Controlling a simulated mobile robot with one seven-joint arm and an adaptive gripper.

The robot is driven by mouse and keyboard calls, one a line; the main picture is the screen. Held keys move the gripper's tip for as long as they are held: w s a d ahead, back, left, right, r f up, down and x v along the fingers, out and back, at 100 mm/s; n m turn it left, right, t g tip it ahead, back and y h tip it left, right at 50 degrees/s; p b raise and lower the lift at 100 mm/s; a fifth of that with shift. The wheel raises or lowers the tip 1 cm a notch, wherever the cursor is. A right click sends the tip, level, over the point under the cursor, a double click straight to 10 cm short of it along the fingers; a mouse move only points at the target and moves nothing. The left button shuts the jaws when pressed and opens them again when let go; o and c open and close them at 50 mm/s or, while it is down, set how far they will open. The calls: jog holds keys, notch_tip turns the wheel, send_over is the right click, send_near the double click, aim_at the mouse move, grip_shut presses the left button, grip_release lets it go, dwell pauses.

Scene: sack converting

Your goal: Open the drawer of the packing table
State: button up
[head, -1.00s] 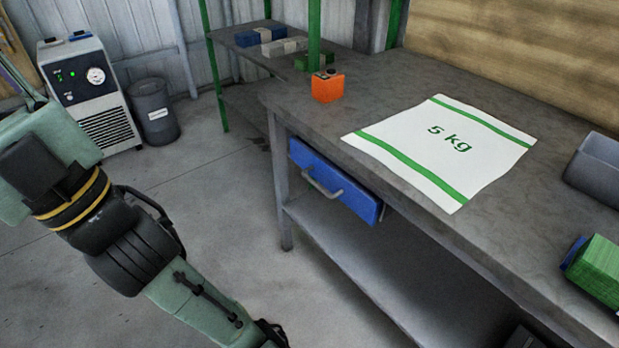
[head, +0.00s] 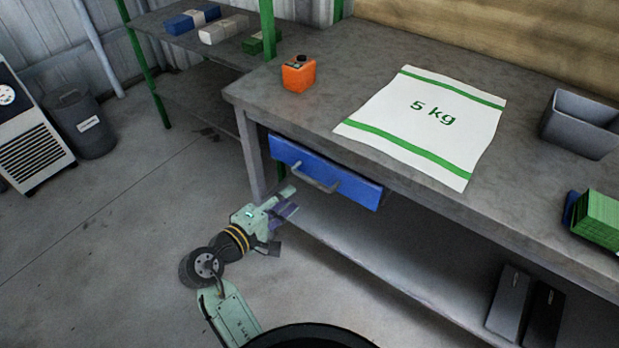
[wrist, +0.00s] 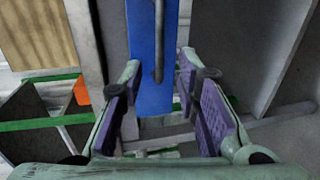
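The packing table (head: 400,62) has a blue drawer (head: 357,190) under its top, with a grey bar handle (head: 312,178) on the front. The drawer front looks about flush with the table's edge. In the head view my gripper (head: 287,203) is below and left of the handle, apart from it. In the wrist view the blue drawer (wrist: 147,95) stands upright in the picture, with its handle (wrist: 158,45) ahead of the fingertips. My gripper (wrist: 155,85) is open, its purple finger pads wide apart with nothing between them.
A white 5 kg sack (head: 425,125), an orange container (head: 298,75), a grey bin (head: 580,125) and a green stack (head: 598,220) are on the tabletop. The table's leg (head: 250,160) stands close to my gripper. A lower shelf (head: 400,265) runs beneath the drawer. Open floor lies left.

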aim_at(310, 179)
jog(key=p+x, duration=0.1)
jog(key=x, duration=0.9)
jog(key=shift+w+p, duration=0.15)
jog(key=shift+p, duration=0.15)
jog(key=shift+c, duration=0.2)
grip_shut()
